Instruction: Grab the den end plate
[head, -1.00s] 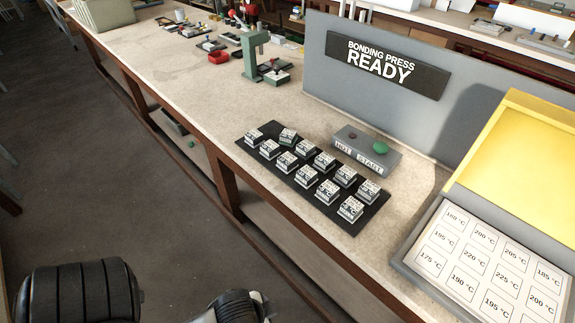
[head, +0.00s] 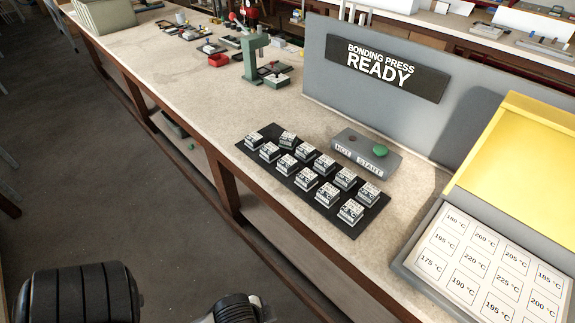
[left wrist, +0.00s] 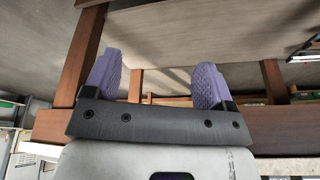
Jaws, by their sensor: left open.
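I cannot tell which piece is the den end plate. Several small grey blocks with white printed tops (head: 306,179) stand in two rows on a black mat (head: 273,130) on the bench. In the head view only dark parts of my arm show at the bottom edge, and neither gripper is visible.
A grey button box (head: 366,149) with a green button stands behind the mat. A grey panel reads "BONDING PRESS READY" (head: 387,72). A yellow-backed temperature board (head: 481,262) stands at right. A green press (head: 254,60) stands farther left. The bench between is clear.

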